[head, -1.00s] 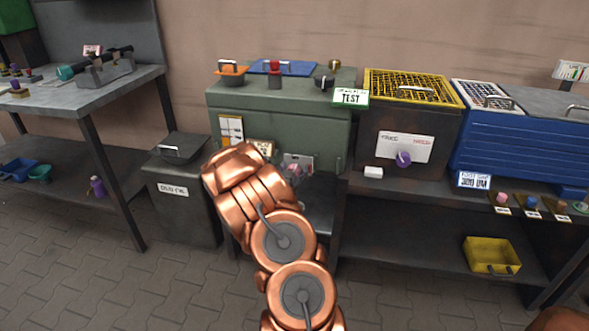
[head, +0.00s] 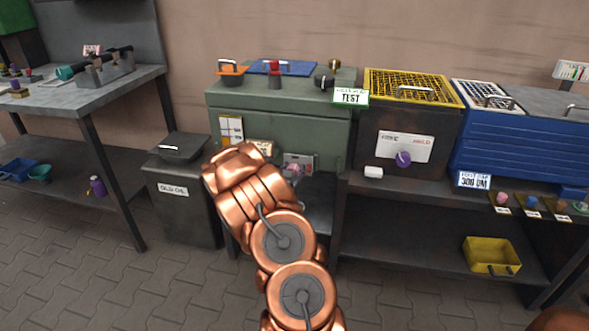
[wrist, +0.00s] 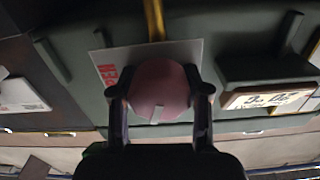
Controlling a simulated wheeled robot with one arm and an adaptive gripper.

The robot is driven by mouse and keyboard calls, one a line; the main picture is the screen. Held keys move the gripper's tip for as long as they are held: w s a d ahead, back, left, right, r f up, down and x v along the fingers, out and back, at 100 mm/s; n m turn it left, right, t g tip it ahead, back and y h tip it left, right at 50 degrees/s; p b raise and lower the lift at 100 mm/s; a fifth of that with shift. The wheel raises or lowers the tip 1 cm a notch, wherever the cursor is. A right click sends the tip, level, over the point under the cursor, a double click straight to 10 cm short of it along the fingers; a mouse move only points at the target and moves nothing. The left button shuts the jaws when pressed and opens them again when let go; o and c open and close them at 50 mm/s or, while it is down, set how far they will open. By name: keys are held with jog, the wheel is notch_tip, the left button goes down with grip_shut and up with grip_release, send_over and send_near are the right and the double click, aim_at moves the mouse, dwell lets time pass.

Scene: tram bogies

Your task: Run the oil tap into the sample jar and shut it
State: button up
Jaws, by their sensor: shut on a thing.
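A round pink knob (wrist: 158,88) sits in front of a pale plate with red lettering (wrist: 115,65) in the wrist view. My gripper (wrist: 160,100) has a finger on each side of the knob and is shut on it. A light mark shows on the knob's face. In the head view the pink knob (head: 295,169) shows on the front of the green cabinet (head: 285,118), just right of my copper arm. My arm hides my fingers there. I cannot make out a sample jar or a tap spout in either view.
A dark lidded bin (head: 185,205) stands left of the cabinet. A dark box with a yellow grille (head: 385,135) and a purple knob (head: 403,159) stands to its right, beside a blue box (head: 520,150). A yellow tray (head: 491,256) lies on the lower shelf.

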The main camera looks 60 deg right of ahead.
jog(key=shift+w+n+b, duration=0.1)
jog(key=shift+n+b, duration=0.2)
jog(key=shift+n, duration=1.6)
jog(key=o, duration=1.2)
jog(key=shift+c, duration=0.2)
jog(key=shift+a, duration=0.15)
jog(key=v, duration=1.1)
jog(key=shift+s+a, duration=0.2)
jog(key=shift+a, duration=0.15)
